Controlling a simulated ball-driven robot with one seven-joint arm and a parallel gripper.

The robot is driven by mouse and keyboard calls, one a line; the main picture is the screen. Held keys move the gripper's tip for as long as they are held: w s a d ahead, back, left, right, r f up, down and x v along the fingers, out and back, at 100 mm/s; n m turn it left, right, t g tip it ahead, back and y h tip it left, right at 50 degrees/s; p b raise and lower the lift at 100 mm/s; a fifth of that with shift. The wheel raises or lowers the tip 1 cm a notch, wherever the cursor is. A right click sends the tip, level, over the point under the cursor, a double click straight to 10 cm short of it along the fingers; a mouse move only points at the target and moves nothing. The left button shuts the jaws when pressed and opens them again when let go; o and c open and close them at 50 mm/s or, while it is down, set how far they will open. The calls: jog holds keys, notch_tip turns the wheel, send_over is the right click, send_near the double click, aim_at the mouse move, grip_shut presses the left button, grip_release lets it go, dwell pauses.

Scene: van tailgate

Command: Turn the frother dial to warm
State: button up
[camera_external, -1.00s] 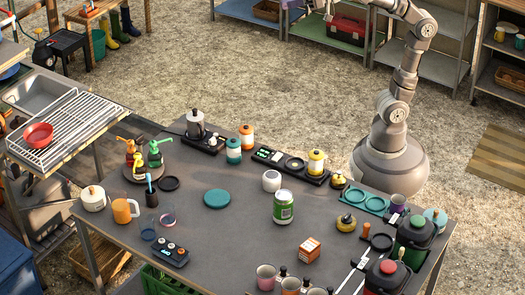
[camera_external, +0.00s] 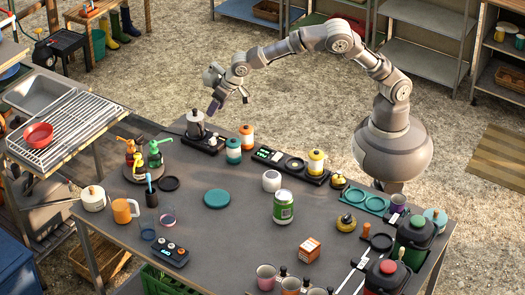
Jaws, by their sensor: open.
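My gripper (camera_external: 229,101) is open and empty, pointing down above the far edge of the table. It is just behind and above a silver pot with a dark knob (camera_external: 196,124), and apart from it. The pot stands upright on a low black base (camera_external: 211,144) with small pale controls at its front right. This may be the frother, but I cannot be sure. A black box with several knobs (camera_external: 171,254) lies at the front left of the table. The dial's setting is too small to read.
Orange-white (camera_external: 247,138) and teal-white (camera_external: 233,151) canisters stand right of the pot. A black panel strip (camera_external: 268,155) and a yellow canister (camera_external: 316,162) are further right. Green and amber pump bottles (camera_external: 154,155) stand to the left. The table middle around a teal disc (camera_external: 217,198) is fairly clear.

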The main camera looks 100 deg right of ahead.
jog(key=m+g+h, duration=0.1)
jog(key=g, duration=0.1)
send_near(213, 139)
jog(key=b+x, duration=0.1)
jog(key=x, duration=0.7)
jog(key=shift+f+b, duration=0.1)
jog(key=shift+b, duration=0.3)
jog(key=shift+c, duration=0.4)
grip_shut()
